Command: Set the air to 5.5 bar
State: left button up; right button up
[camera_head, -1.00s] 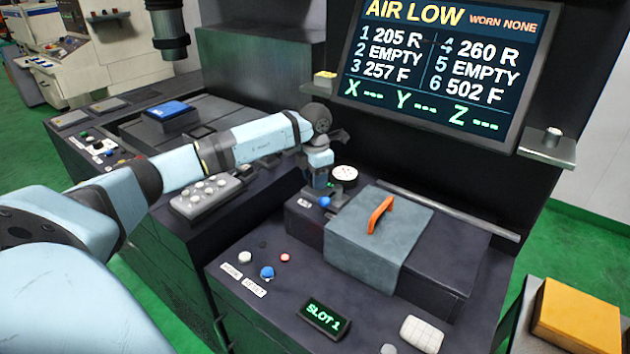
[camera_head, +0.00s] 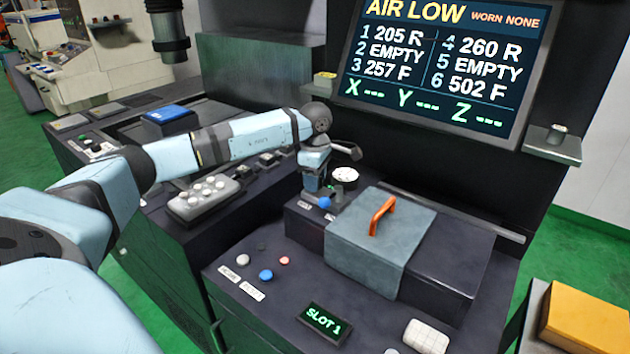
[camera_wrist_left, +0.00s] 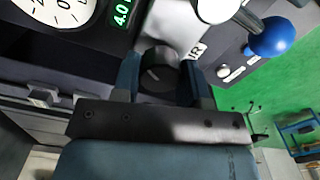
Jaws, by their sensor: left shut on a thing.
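My left gripper (camera_head: 313,187) points down at the air unit beside the white gauge (camera_head: 345,174). In the left wrist view its two fingers (camera_wrist_left: 161,82) are shut around a dark round knob (camera_wrist_left: 160,72) with a pale index mark. The gauge dial (camera_wrist_left: 58,14) shows partly at the top left there; its needle cannot be read. A green readout (camera_wrist_left: 122,13) beside it shows 4.0, its edge cut off. A lever with a blue ball (camera_wrist_left: 272,38) stands to the right, also in the head view (camera_head: 324,202). The screen (camera_head: 440,65) reads AIR LOW. My right gripper is out of view.
A grey box with an orange handle (camera_head: 382,215) stands right of the gripper. In front are small buttons (camera_head: 265,275) and a SLOT 1 display (camera_head: 323,321). A button pad (camera_head: 206,197) lies under my left forearm. A yellow block (camera_head: 585,318) is at the lower right.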

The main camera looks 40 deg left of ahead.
pick_arm(q)
jog(key=shift+r+m, duration=0.1)
jog(key=shift+m, duration=1)
jog(key=o, duration=0.9)
jog(key=shift+o, duration=0.2)
notch_tip(320, 180, up, 14)
jog(key=shift+b, duration=0.35)
